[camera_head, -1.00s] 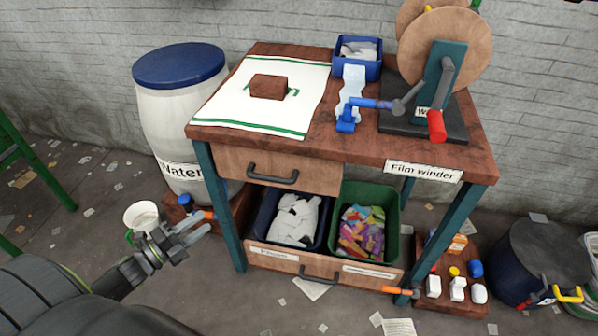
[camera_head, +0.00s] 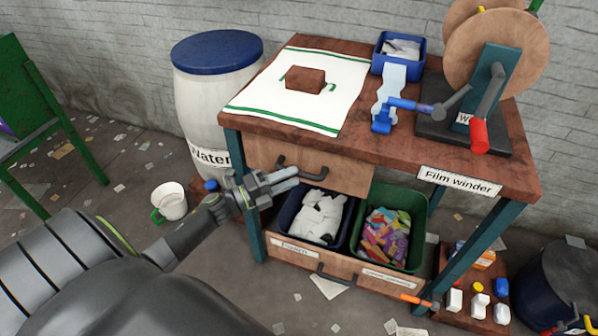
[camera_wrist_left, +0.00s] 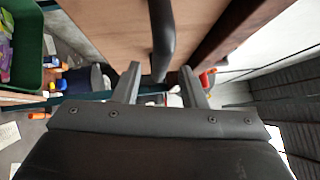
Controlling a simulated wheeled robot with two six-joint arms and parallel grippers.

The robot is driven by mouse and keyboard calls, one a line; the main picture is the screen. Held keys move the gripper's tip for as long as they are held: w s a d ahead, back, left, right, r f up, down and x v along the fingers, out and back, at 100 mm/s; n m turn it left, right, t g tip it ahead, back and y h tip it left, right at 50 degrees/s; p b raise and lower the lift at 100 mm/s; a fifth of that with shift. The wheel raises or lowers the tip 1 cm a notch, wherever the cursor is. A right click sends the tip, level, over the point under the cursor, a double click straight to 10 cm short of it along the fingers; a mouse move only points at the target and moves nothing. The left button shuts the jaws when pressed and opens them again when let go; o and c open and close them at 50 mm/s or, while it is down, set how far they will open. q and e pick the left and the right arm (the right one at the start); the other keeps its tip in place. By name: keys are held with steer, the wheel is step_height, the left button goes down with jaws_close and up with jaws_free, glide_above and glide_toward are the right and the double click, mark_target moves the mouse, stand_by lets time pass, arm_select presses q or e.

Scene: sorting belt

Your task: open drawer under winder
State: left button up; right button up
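The upper drawer (camera_head: 345,177) is a wooden front under the left part of the winder table's top (camera_head: 440,165) and looks closed. Its dark bar handle (camera_head: 312,171) shows in the head view, and also upright in the wrist view (camera_wrist_left: 162,38). My left gripper (camera_head: 297,178) is at the left end of this handle. In the wrist view its two fingers (camera_wrist_left: 160,80) stand apart, with the handle's end in line with the gap. I cannot tell how deep the bar sits between them. My right gripper is not in view.
Below are a dark bin of white scraps (camera_head: 284,212), a green bin of coloured scraps (camera_head: 423,215) and a lower drawer (camera_head: 350,278). The film winder (camera_head: 484,105) stands on top. A water barrel (camera_head: 195,105) and a white mug (camera_head: 172,204) are to the left.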

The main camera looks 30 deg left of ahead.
arm_select(q)
steer(key=shift+x, duration=1.65)
jaws_close()
